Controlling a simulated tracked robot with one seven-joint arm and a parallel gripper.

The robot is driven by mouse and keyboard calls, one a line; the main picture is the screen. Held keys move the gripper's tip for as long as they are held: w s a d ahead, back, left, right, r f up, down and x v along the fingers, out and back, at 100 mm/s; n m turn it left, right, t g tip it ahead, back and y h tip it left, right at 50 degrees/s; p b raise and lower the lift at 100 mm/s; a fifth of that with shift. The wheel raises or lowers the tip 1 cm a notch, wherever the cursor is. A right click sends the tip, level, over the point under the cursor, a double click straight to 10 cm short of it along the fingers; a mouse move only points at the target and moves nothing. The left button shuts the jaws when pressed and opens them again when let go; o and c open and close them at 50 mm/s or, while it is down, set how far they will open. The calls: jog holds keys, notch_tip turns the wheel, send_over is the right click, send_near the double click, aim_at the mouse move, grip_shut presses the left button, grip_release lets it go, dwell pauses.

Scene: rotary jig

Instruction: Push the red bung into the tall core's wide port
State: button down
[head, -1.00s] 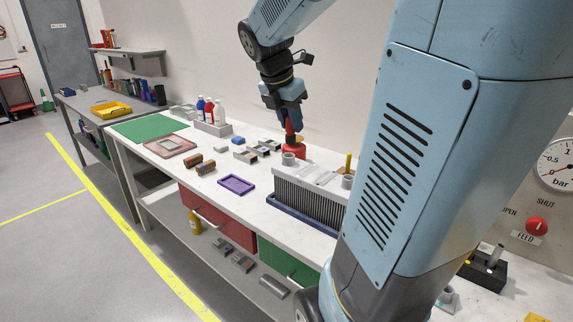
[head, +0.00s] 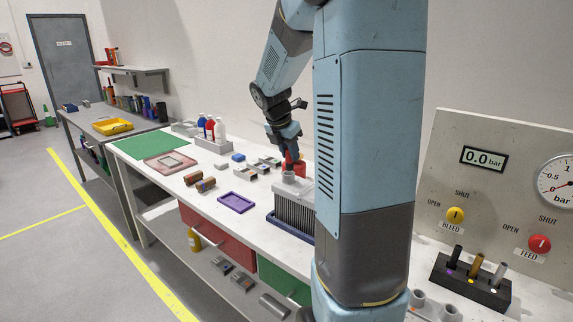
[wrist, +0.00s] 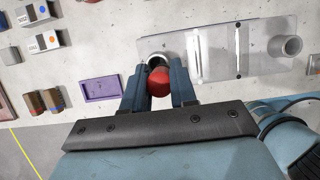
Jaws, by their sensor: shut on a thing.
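My gripper (wrist: 158,88) is shut on the red bung (wrist: 159,83), which sits between the two fingers in the wrist view. The tall core (wrist: 215,52) has a pale grey top with a port at each end. The left port (wrist: 150,59) is right by the bung, which covers part of its rim; I cannot tell whether the bung touches it or is in it. The other port (wrist: 292,46) is clear. In the head view my gripper (head: 289,166) points down just above the core's near port (head: 288,176); the finned core (head: 290,208) is partly hidden by my arm.
A purple tray (head: 237,202), small grey blocks (head: 251,170) and two brown cylinders (head: 205,184) lie to the left. A gauge panel (head: 500,180) stands at right. The green mat (head: 155,145) is bare.

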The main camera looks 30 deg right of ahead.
aim_at(289, 162)
jog(key=shift+w+d+f, duration=0.25)
jog(key=shift+w+f, duration=0.15)
jog(key=shift+f, duration=1.7)
jog(key=c, duration=0.9)
grip_release()
jog(key=shift+r, duration=0.1)
jog(key=v, duration=1.1)
jog(key=s+a+m+t+y, duration=0.2)
jog(key=s+a+m, duration=0.6)
jog(key=s+m, duration=0.3)
jog(key=s+a+r+m+t+y, duration=0.1)
jog(key=s+a+m+t+y, duration=0.1)
jog(key=s+a+m, duration=0.5)
jog(key=s+m, duration=0.4)
jog(key=s, duration=0.2)
jog(key=shift+a, duration=0.4)
